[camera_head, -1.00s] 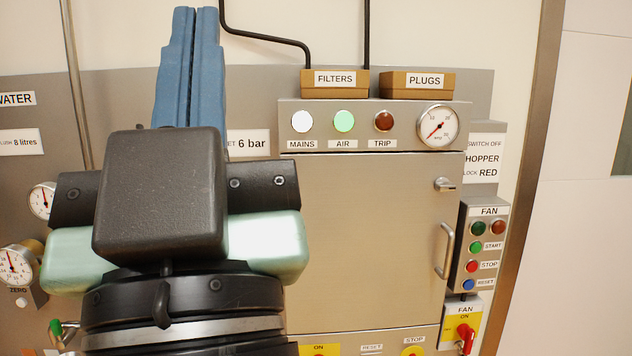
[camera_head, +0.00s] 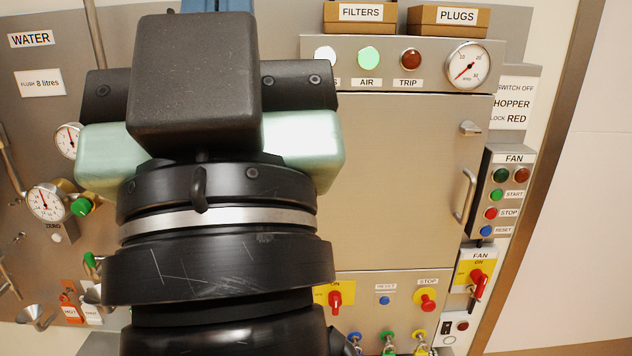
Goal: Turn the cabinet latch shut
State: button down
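The cabinet door (camera_head: 395,180) is a plain steel panel right of centre, and it looks closed against its frame. Its latch (camera_head: 470,128) is a small silver lever near the door's upper right edge, lying roughly level. A curved silver door handle (camera_head: 465,196) is below it. My gripper (camera_head: 215,5) is up at the top edge, left of the door. Only the lower part of its blue fingers shows; the tips are cut off, so whether they are open is hidden. The gripper is well apart from the latch.
The fan box (camera_head: 505,195) with buttons stands right of the door. A red fan switch (camera_head: 478,282) juts out below it. Red knobs (camera_head: 428,300) are under the door. Gauges and valves are at left.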

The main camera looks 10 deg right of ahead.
aim_at(468, 128)
jog(key=i+l+z, duration=0.1)
jog(key=l, duration=0.3)
jog(key=i+l, duration=0.15)
jog(key=l, duration=0.3)
jog(key=i+l+z, duration=0.15)
jog(key=l, duration=0.25)
jog(key=i+l, duration=0.15)
jog(key=l, duration=0.25)
jog(key=z, duration=0.05)
